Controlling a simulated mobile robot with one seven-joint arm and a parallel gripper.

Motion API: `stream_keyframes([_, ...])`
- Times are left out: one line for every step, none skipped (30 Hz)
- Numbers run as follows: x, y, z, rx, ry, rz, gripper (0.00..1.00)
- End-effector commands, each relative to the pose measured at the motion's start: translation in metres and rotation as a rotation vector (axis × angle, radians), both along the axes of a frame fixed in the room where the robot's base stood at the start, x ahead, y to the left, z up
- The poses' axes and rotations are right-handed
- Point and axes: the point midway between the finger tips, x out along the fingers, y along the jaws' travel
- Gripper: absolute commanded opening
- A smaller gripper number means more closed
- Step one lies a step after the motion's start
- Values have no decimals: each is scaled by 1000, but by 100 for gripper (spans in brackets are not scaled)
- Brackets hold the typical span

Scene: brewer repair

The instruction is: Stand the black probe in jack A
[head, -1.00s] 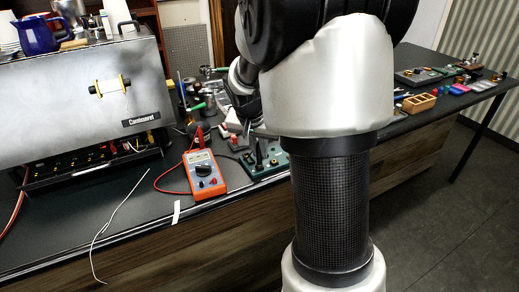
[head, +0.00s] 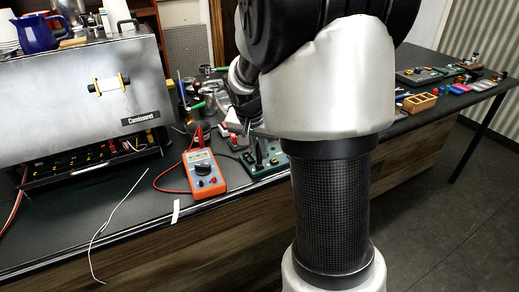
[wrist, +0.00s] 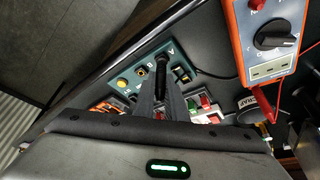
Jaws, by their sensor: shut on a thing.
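My gripper (wrist: 168,92) is shut on the black probe (wrist: 159,68) in the wrist view. The probe stands out between the fingertips, over the green jack board (wrist: 182,63). The board carries the letters A and B, and the probe's far end lies close to the A marking. The fingers and probe cover part of the board, so I cannot tell whether the tip is in jack A or above it. In the head view, the green board (head: 272,167) sits near the bench's front edge, partly hidden by my arm.
An orange multimeter (head: 203,172) with a red lead lies left of the board; it also shows in the wrist view (wrist: 268,42). The brewer (head: 80,85) stands further left. A white wire (head: 118,208) lies on the bench. A wooden tray (head: 420,103) and small parts lie to the right.

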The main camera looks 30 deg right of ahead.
Motion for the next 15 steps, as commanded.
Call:
stream_keyframes([0, 0, 1, -1, -1, 0, 0])
stream_keyframes([0, 0, 1, -1, -1, 0, 0])
stream_keyframes([0, 0, 1, -1, -1, 0, 0])
stream_keyframes([0, 0, 1, -1, -1, 0, 0])
stream_keyframes([0, 0, 1, -1, -1, 0, 15])
stream_keyframes([0, 0, 1, -1, -1, 0, 22])
stream_keyframes([0, 0, 1, -1, -1, 0, 27])
stream_keyframes([0, 0, 0, -1, -1, 0, 32])
stream_keyframes([0, 0, 0, 0, 0, 0, 33])
stream_keyframes([0, 0, 0, 0, 0, 0, 33])
stream_keyframes([0, 0, 0, 0, 0, 0, 33])
stream_keyframes([0, 0, 0, 0, 0, 0, 33])
stream_keyframes([0, 0, 0, 0, 0, 0, 33])
stream_keyframes([0, 0, 0, 0, 0, 0, 33])
stream_keyframes([0, 0, 0, 0, 0, 0, 33])
